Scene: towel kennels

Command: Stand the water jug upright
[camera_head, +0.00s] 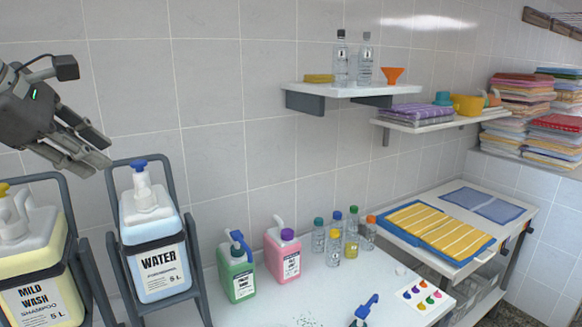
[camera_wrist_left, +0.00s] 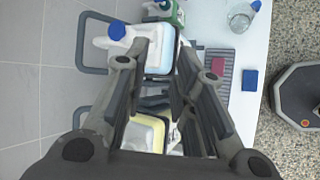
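The water jug (camera_head: 155,255) is a white and pale blue container with a blue cap and a "WATER 5 L" label. It sits in a dark grey frame (camera_head: 115,270) left of centre in the head view and looks close to upright, with perhaps a slight lean. In the left wrist view, its blue cap (camera_wrist_left: 117,31) and pale body show beyond the fingers. My left gripper (camera_head: 104,152) is up and left of the jug's cap, apart from it. The wrist view shows its fingers (camera_wrist_left: 152,68) open, with nothing held. My right gripper is not in view.
A yellowish Mild Wash jug (camera_head: 35,265) stands in a similar frame at the left. Green (camera_head: 237,272) and pink (camera_head: 283,255) jugs and several small bottles (camera_head: 335,238) stand on the white counter at right. A wall shelf (camera_head: 350,90) is above.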

